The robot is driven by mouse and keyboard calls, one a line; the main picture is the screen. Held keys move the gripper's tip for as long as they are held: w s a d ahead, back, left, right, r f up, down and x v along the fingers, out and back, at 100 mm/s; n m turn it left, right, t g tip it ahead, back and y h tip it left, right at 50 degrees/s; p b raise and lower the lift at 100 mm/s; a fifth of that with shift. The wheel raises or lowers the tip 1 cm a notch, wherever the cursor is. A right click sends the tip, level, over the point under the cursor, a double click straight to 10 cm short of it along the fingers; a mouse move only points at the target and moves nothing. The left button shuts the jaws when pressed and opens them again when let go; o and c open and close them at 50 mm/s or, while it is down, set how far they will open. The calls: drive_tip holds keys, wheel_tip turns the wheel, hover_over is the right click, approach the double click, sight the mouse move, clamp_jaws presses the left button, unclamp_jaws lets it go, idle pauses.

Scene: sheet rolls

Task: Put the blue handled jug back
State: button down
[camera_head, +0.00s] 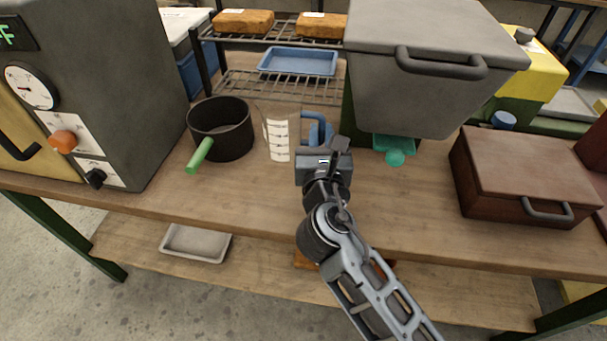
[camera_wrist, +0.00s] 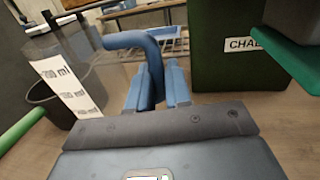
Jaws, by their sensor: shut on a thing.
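The jug (camera_head: 278,139) is clear, with white measuring marks and a blue handle (camera_head: 318,120). It stands upright on the wooden bench, just right of the black pot, or very close above the bench; I cannot tell which. My gripper (camera_head: 321,145) is at the jug's right side, shut on the blue handle. In the wrist view the handle (camera_wrist: 140,42) curves down between the blue fingertips (camera_wrist: 158,88), and the marked jug wall (camera_wrist: 72,88) is to the left. The fingers and wrist hide part of the handle.
A black pot (camera_head: 222,132) with a green handle stands left of the jug. A wire rack (camera_head: 285,90) with a blue tray (camera_head: 298,62) is behind. A grey hopper (camera_head: 425,95) with a teal scoop-like part (camera_head: 395,150) stands right. A brown case (camera_head: 522,180) is farther right. The front bench is clear.

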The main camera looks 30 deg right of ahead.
wheel_tip(320, 180, down, 8)
drive_tip(key=shift+r+b, duration=0.15)
drive_tip(key=shift+b, duration=0.85)
drive_tip(key=shift+f, duration=0.2)
drive_tip(key=c, duration=1.1)
unclamp_jaws()
drive_tip(key=shift+o, duration=0.2)
drive_tip(key=shift+r, duration=0.2)
drive_tip(key=v, duration=1.2)
drive_tip(key=shift+b, duration=0.35)
